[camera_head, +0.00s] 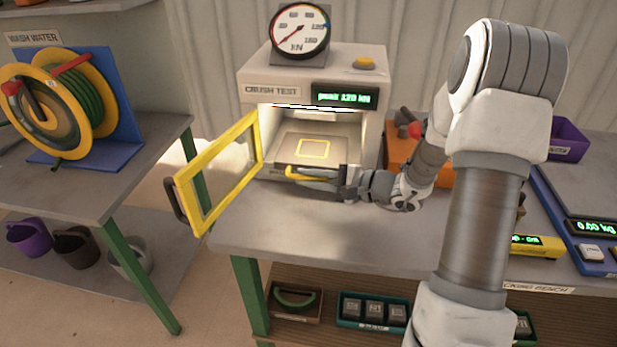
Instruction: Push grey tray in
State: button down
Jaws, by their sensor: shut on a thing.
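The grey tray (288,153), with a yellow square outline on it, lies inside the crush test press (253,101), near the opening's front. No block shows on it. A yellow handle (299,173) runs along the front at the tray's near edge. My gripper (320,178) reaches in from the right and is shut on this handle; its fingers hide part of it. The press door (186,180), yellow-framed with a clear pane, stands swung open to the left.
A gauge (300,30) and a yellow button (364,63) top the press; its display (344,97) reads peak 120 kN. An orange box (399,150) stands behind my wrist. The bench (290,230) is clear in front. A hose reel (58,105) stands left.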

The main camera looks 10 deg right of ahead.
aim_at(322, 168)
dwell(0.7)
jog(key=shift+w+d+b, duration=0.15)
jog(key=shift+w+d, duration=0.1)
jog(key=shift+w, duration=0.35)
jog(key=shift+w+d+b, duration=0.15)
jog(key=shift+w+d, duration=0.15)
jog(key=shift+w, duration=0.35)
jog(key=shift+w+d+b, duration=0.15)
jog(key=shift+w+d, duration=0.1)
jog(key=shift+w, duration=0.35)
jog(key=c, duration=1.1)
grip_release()
jog(key=p+v, duration=0.1)
jog(key=v, duration=1.6)
jog(key=shift+s+d+f, duration=0.1)
jog(key=shift+s+d, duration=0.05)
jog(key=shift+s, duration=0.1)
jog(key=shift+c, duration=0.3)
